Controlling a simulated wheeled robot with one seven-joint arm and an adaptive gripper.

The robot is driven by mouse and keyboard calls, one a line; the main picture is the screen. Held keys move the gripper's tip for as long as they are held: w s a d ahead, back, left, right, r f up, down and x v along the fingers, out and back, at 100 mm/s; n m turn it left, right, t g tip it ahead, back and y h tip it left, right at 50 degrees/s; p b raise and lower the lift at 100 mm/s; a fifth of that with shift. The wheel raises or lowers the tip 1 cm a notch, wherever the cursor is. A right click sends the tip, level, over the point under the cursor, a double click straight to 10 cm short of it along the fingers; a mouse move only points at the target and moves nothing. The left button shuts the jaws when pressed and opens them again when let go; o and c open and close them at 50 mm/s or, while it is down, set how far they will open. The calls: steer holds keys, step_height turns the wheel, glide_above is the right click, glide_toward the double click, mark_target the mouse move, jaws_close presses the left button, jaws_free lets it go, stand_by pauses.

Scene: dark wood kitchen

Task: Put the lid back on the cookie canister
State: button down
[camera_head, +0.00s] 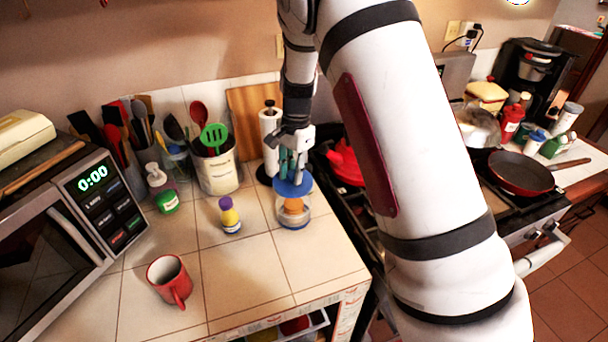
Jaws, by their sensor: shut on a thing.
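My gripper (291,167) is shut on a round blue lid (293,187), by what looks like a knob on its top. The lid is at the mouth of a clear glass canister (295,219) with an orange-brown thing inside, likely cookies. The canister stands upright on the tiled counter, near its right edge beside the stove. The lid covers the canister's rim from this view, so I cannot tell whether it is seated or held just above. My fingertips partly hide the knob.
A yellow bottle with a purple cap (230,215) stands left of the canister. A red mug (169,280) is nearer the front left. A paper towel roll (268,138) and a utensil crock (218,170) stand behind. A red kettle (343,164) is on the stove at right.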

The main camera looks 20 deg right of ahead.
steer(key=shift+f+b, duration=0.55)
steer(key=shift+f, duration=2.4)
steer(key=shift+f, duration=0.15)
steer(key=c, duration=0.8)
jaws_free()
steer(key=shift+r+p, duration=0.55)
steer(key=shift+r, duration=2.95)
steer(key=shift+c, duration=0.2)
